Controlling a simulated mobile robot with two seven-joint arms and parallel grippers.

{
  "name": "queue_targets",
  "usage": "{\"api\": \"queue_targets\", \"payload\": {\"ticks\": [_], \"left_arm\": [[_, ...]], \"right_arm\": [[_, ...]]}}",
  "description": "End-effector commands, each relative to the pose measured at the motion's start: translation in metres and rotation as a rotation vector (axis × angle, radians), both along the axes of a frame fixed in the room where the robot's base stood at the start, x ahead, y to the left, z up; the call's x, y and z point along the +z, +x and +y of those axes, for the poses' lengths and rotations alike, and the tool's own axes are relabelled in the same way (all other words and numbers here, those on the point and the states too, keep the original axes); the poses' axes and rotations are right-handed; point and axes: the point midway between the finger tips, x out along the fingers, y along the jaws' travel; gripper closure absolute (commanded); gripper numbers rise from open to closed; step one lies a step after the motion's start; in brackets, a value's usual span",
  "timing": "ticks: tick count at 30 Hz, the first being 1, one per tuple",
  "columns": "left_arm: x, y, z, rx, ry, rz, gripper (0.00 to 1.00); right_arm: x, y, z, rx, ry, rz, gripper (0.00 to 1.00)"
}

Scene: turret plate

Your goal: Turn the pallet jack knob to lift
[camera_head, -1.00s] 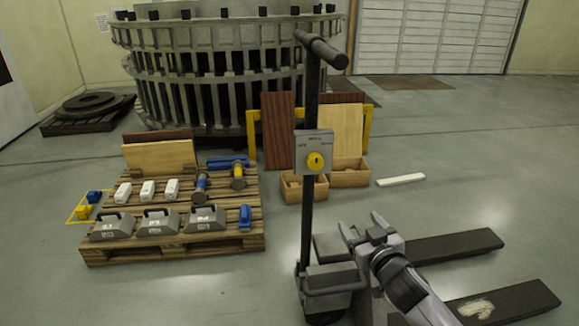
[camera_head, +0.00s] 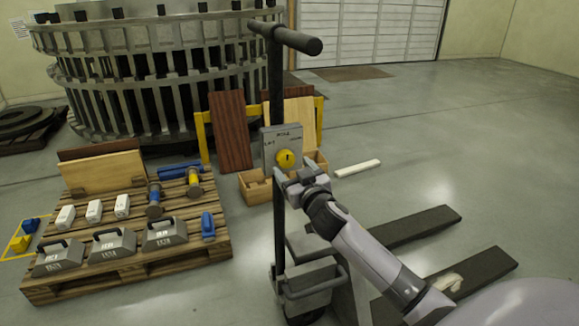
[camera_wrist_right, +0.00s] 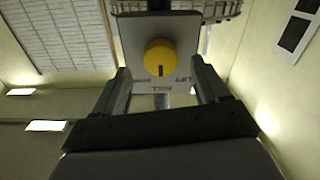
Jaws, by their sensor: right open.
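The yellow round knob (camera_head: 286,159) sits on the grey control plate (camera_head: 268,150) of the pallet jack's dark upright post. The plate has lettering above the knob. In the right wrist view the knob (camera_wrist_right: 160,52) appears upside down, its dark mark towards the middle label; a label at the right seems to read LIFT. My right gripper (camera_head: 289,176) is open just below the knob in the head view. In the right wrist view its fingers (camera_wrist_right: 160,70) stand on either side of the knob, apart from it. My left gripper is not in view.
The jack's T-handle (camera_head: 290,38) is above the plate; its forks (camera_head: 415,228) extend right. A wooden pallet (camera_head: 130,270) with several weights and tools stands left. Wooden boxes (camera_head: 256,190) and boards are behind the post. Open floor lies to the right.

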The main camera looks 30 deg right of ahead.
Motion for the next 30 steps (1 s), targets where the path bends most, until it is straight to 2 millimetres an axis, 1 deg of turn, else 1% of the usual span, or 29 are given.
{"api": "queue_targets", "payload": {"ticks": [1,3,7,12,18,19,20,21,23,24,30], "left_arm": [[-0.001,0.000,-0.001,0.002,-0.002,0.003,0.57],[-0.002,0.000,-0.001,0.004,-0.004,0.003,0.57],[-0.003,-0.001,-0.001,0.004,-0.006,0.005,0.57],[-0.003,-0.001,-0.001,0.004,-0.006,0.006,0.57],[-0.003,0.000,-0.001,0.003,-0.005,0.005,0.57],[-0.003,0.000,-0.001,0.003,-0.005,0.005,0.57],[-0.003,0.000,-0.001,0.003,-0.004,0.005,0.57],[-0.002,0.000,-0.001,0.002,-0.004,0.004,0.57],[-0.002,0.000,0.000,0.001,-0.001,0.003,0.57],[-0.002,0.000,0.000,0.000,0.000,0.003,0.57],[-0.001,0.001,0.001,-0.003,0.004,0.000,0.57]], "right_arm": [[0.000,0.006,-0.002,-0.001,0.000,-0.001,0.27],[0.000,0.013,-0.003,0.000,0.001,-0.001,0.27],[0.000,0.021,-0.005,0.001,0.000,0.000,0.27],[0.000,0.025,-0.006,0.001,0.001,0.000,0.27],[0.000,0.025,-0.006,0.001,0.001,0.000,0.27],[0.000,0.025,-0.006,0.001,0.001,0.000,0.33],[0.000,0.025,-0.006,0.001,0.001,0.000,0.43],[0.000,0.025,-0.006,0.001,0.001,0.000,0.56],[0.000,0.025,-0.006,0.001,0.001,0.000,0.75],[0.000,0.024,-0.006,0.001,0.001,0.000,0.83],[0.000,0.024,-0.005,0.001,-0.007,0.002,0.83]]}}
